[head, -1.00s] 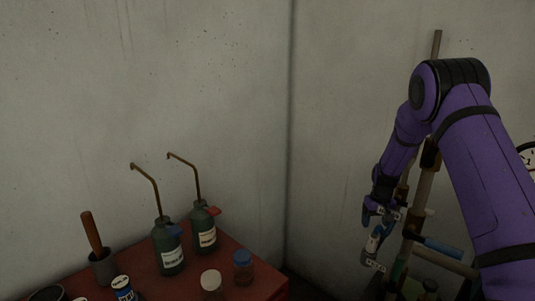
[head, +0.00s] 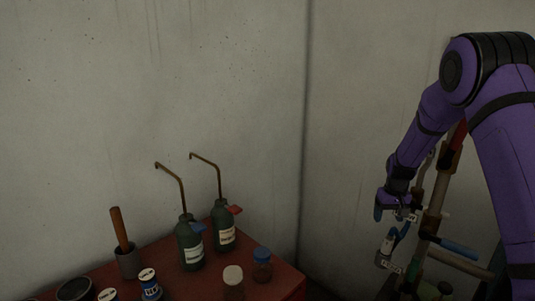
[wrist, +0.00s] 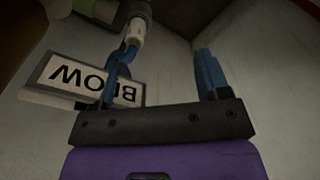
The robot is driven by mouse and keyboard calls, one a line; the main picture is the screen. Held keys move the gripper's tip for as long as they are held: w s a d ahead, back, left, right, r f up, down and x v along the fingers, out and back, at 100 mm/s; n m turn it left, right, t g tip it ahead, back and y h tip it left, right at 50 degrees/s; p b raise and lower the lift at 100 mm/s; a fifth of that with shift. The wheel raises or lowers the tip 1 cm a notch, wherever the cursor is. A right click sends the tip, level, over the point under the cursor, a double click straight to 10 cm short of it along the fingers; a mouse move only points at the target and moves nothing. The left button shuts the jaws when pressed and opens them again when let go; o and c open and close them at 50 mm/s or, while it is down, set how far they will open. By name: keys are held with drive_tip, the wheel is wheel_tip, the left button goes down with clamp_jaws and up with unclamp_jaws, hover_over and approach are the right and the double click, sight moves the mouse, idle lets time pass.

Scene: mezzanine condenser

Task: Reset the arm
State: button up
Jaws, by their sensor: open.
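My purple arm reaches down at the right of the head view. My gripper (head: 398,225) points downward beside the upright pipework. In the wrist view, my gripper (wrist: 165,70) has its two blue fingers apart, with nothing visibly held between them. A white tag reading BLOW (wrist: 85,80) appears upside down, partly behind the left finger. A pale cylindrical fitting (wrist: 136,32) is close to the left fingertip; I cannot tell whether they touch. In the head view, a small labelled fitting (head: 388,250) is just below the fingers.
Vertical pipework (head: 436,190) with a blue-handled part (head: 458,247) stands close to my gripper. A red table (head: 286,284) at lower left holds two green bottles (head: 190,246) with bent spouts, jars and a wooden-handled tool (head: 120,230). Concrete walls meet in a corner behind.

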drive_tip(key=s+a+r+t, duration=0.1)
drive_tip(key=s+a+r, duration=0.2)
drive_tip(key=s+r, duration=0.7)
drive_tip(key=s+a+r+t, duration=0.1)
drive_tip(key=s+a+r, duration=0.35)
drive_tip(key=r, duration=0.85)
drive_tip(key=s+a+r+t, duration=0.1)
drive_tip(key=s+r, duration=0.2)
drive_tip(key=s, duration=1.1)
drive_tip(key=s+a+r+t, duration=0.1)
drive_tip(key=s+r, duration=0.2)
drive_tip(key=s, duration=1)
drive_tip(key=shift+s+t, duration=0.3)
drive_tip(key=shift+s, duration=0.1)
